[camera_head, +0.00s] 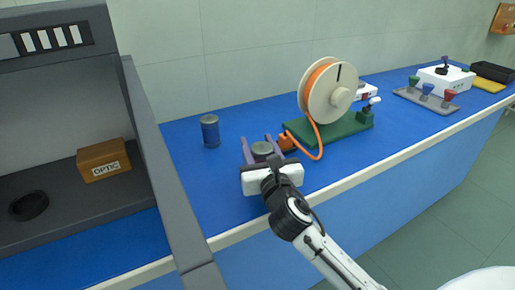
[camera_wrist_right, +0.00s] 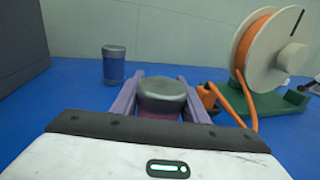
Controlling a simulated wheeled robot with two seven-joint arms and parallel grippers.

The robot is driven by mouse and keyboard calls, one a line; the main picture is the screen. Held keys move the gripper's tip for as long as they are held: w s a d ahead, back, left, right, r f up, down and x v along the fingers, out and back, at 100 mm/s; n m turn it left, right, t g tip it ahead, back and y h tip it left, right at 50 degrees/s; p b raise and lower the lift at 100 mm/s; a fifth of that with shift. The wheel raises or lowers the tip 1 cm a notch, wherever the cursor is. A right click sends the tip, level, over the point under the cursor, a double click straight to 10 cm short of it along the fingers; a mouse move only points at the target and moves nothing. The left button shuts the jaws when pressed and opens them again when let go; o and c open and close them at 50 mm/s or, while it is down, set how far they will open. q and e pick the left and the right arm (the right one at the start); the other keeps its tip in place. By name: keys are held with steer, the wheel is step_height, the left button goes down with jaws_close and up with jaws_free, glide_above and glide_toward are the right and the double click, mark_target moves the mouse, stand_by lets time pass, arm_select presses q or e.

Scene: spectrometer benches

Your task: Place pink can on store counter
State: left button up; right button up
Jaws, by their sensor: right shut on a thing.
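My right gripper (camera_head: 257,141) reaches over the blue counter (camera_head: 230,180) from the front. Its two purple fingers are shut on a can with a grey lid (camera_head: 262,150). In the right wrist view the can (camera_wrist_right: 162,96) sits upright between the fingers, and the visible strip of its side looks pinkish purple. The wrist blocks most of its side, and I cannot tell if its base touches the counter. My left gripper is not in view.
A blue can (camera_head: 210,131) stands behind and left. An orange-filament spool (camera_head: 329,88) on a green base (camera_head: 345,127) stands close on the right. A grey cabinet (camera_head: 150,140) with an OPTIC box (camera_head: 103,160) is at left. Bare counter lies between cabinet and gripper.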

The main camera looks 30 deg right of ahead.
steer(key=shift+r, duration=0.1)
steer(key=o, duration=1.1)
steer(key=shift+f, duration=0.2)
steer(key=shift+o, duration=0.2)
steer(key=shift+r, duration=0.15)
steer(key=v, duration=1.2)
steer(key=shift+r, duration=0.1)
